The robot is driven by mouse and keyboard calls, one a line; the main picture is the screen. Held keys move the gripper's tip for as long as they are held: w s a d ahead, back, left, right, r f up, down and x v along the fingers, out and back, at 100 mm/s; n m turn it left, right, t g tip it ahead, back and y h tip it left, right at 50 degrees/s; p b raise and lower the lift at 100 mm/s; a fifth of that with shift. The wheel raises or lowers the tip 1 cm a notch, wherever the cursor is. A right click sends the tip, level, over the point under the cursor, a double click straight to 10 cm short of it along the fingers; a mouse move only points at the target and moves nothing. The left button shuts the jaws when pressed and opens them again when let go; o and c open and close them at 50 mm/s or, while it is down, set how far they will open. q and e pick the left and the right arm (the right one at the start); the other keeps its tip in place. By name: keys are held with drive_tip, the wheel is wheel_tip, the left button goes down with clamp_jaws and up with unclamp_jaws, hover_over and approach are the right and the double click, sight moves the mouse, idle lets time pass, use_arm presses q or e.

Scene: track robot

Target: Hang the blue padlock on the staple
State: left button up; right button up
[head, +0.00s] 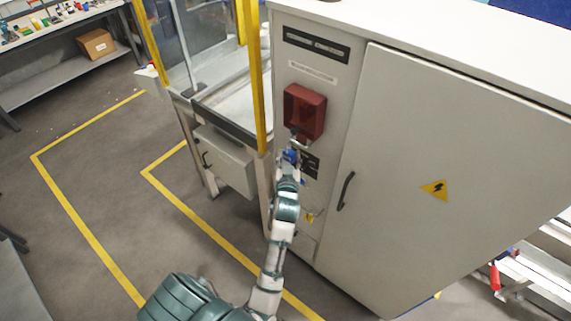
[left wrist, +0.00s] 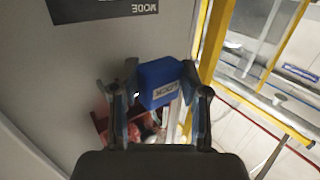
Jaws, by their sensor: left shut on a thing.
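The blue padlock (head: 291,155) is in my left gripper (head: 289,161), in front of the grey cabinet, just below a red box. In the left wrist view the padlock (left wrist: 160,84) shows its blue body with a pale label, between the two fingers of my left gripper (left wrist: 163,88), which is shut on it. A small pale metal piece (head: 300,142) shows under the red box. It is too small to tell whether this is the staple or the shackle, or whether they touch. My right gripper is not in view.
The red box (head: 304,110) is fixed to the grey cabinet (head: 440,140), which has a door handle (head: 345,190) to the right. A yellow post (head: 258,80) of a guarded machine stands close on the left. The floor to the left is clear.

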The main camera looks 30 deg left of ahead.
use_arm(q)
drive_tip(key=shift+w+d+b, duration=0.15)
drive_tip(key=shift+w+b, duration=0.25)
drive_tip(key=shift+w, duration=0.45)
drive_tip(key=shift+w+d+f+b, duration=0.15)
drive_tip(key=shift+w+f+b, duration=0.6)
drive_tip(key=shift+w+b, duration=0.3)
drive_tip(key=o, duration=1.2)
drive_tip(key=shift+d, duration=0.2)
drive_tip(key=shift+o, duration=0.2)
drive_tip(key=shift+d+r, duration=0.1)
drive_tip(key=shift+d, duration=0.05)
